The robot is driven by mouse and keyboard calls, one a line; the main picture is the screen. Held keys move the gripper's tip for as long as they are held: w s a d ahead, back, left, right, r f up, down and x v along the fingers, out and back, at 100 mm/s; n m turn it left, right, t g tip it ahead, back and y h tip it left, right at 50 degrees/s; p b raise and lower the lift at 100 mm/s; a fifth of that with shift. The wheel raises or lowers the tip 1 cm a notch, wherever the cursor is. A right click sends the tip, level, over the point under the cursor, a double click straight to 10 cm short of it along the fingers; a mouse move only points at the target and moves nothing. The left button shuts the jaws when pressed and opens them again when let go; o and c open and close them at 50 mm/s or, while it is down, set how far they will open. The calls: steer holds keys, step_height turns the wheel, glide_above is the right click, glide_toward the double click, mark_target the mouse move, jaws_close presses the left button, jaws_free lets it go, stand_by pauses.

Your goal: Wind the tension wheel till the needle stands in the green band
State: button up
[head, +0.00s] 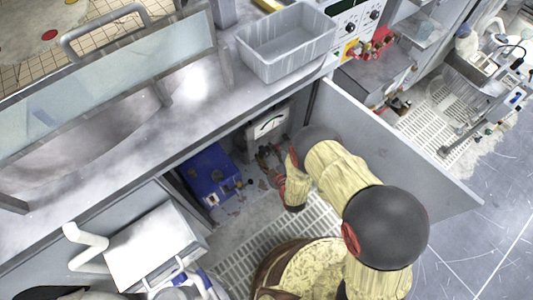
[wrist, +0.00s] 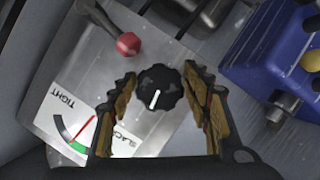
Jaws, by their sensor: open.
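The tension gauge (wrist: 85,125) is a white dial marked TIGHT and SLACK, at the lower left of the wrist view. Its red needle (wrist: 86,127) slants across the face; one end comes close to the green band (wrist: 66,134), but I cannot tell whether it stands inside it. The black lobed wheel (wrist: 157,90) with a white mark sits on the metal panel. My gripper (wrist: 160,78) is open, its fingers on either side of the wheel with visible gaps. In the head view the gauge (head: 268,124) shows inside the cabinet, beside my gripper (head: 283,178).
A lever with a red knob (wrist: 128,43) stands beside the wheel. A blue unit (wrist: 275,50) is at the right of the wrist view, and in the head view (head: 208,172). The open cabinet door (head: 400,150) is right of my arm; the bench edge overhangs the cabinet.

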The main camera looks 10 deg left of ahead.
steer(key=v, duration=1.2)
stand_by(0.4)
